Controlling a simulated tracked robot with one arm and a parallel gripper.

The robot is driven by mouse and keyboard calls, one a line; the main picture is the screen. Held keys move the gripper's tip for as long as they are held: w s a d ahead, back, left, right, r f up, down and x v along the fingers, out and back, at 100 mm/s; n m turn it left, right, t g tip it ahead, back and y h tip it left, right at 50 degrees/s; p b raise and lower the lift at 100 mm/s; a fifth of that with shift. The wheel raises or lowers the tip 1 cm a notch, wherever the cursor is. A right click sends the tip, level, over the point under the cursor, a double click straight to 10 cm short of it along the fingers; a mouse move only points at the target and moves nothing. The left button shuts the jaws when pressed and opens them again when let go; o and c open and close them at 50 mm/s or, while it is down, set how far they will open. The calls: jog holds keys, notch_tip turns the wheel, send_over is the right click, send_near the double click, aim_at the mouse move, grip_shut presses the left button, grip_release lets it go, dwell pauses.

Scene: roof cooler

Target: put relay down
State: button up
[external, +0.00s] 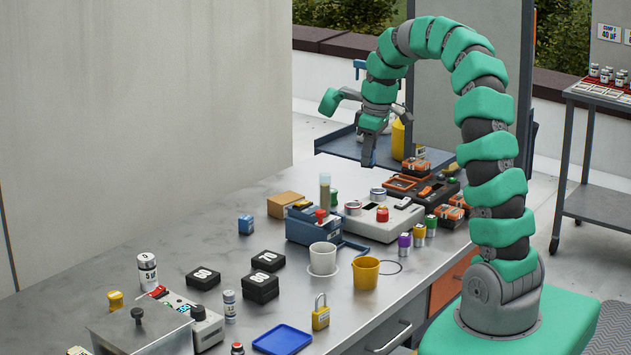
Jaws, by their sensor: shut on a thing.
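My gripper (369,158) hangs from the arched green and grey arm, pointing down above the far part of the metal bench (190,220). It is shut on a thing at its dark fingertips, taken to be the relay. The held piece is too small and too hidden by the fingers to make out its shape or colour. The gripper appears above the bench, behind the grey instrument; the exact gap beneath it cannot be told. A small blue block (246,224) stands apart on the bench, left of a tan box (286,204).
A grey instrument (382,222), an orange-and-black case (402,184) and a yellow bottle (397,138) are near the gripper. A blue device (312,228), white cup (322,258), yellow cup (365,272) and black weights (262,288) stand nearer. The bench's left middle is clear.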

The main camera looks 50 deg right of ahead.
jog(key=w+d+r+m+p, duration=0.15)
jog(key=w+d+p, duration=0.3)
jog(key=w, duration=0.45)
jog(key=m+p, duration=0.2)
jog(key=p, duration=0.9)
send_over(284, 197)
notch_tip(284, 197, down, 6)
jog(key=shift+s+d+r+h, duration=0.1)
jog(key=shift+s+d+h, duration=0.1)
jog(key=shift+h, duration=0.1)
jog(key=shift+a, duration=0.1)
notch_tip(284, 197, down, 8)
jog(key=b, duration=0.8)
jog(key=shift+r, duration=0.2)
jog(key=shift+f+b, duration=0.3)
jog(key=shift+f, duration=0.9)
jog(key=shift+f, duration=0.1)
